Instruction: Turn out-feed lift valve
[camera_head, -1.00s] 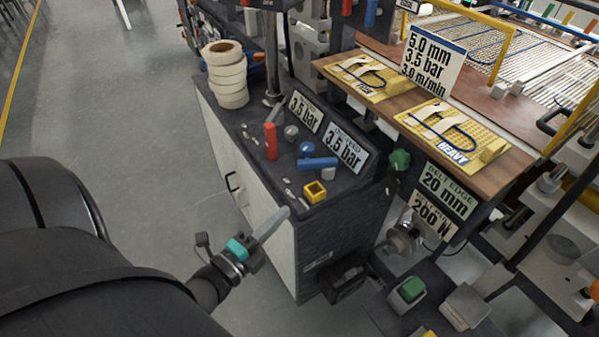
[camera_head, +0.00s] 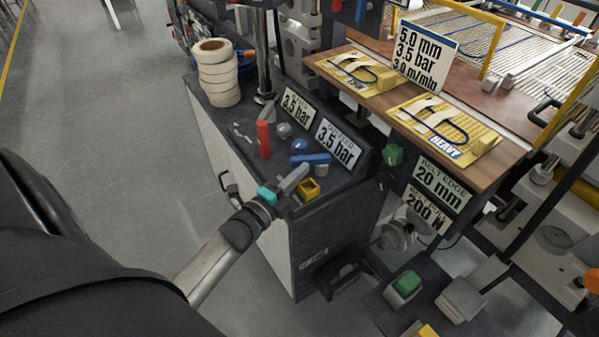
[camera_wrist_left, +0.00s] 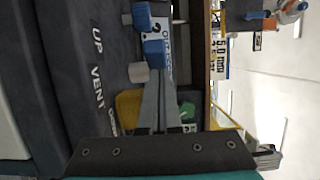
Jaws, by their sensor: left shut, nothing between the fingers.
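The out-feed lift valve has a blue lever (camera_head: 311,158) on the console top, in front of the "3.5 bar" sign whose heading looks like out-feed (camera_head: 336,145). The blue lever also shows in the left wrist view (camera_wrist_left: 155,50), beside a pale grey round part (camera_wrist_left: 138,72). My left gripper (camera_head: 303,170) is shut and empty, its fingertips close to the blue lever's near side. In the left wrist view the shut fingers (camera_wrist_left: 156,82) point at the lever; I cannot tell whether they touch it. My right gripper is not in view.
A yellow square part (camera_head: 309,189) sits at the console's front edge, beside my left gripper. A blue knob (camera_head: 299,146), a red lever (camera_head: 263,139) and a silver knob (camera_head: 284,131) stand nearby. Tape rolls (camera_head: 217,72) are stacked behind. "UP" and "VENT" are printed on the panel.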

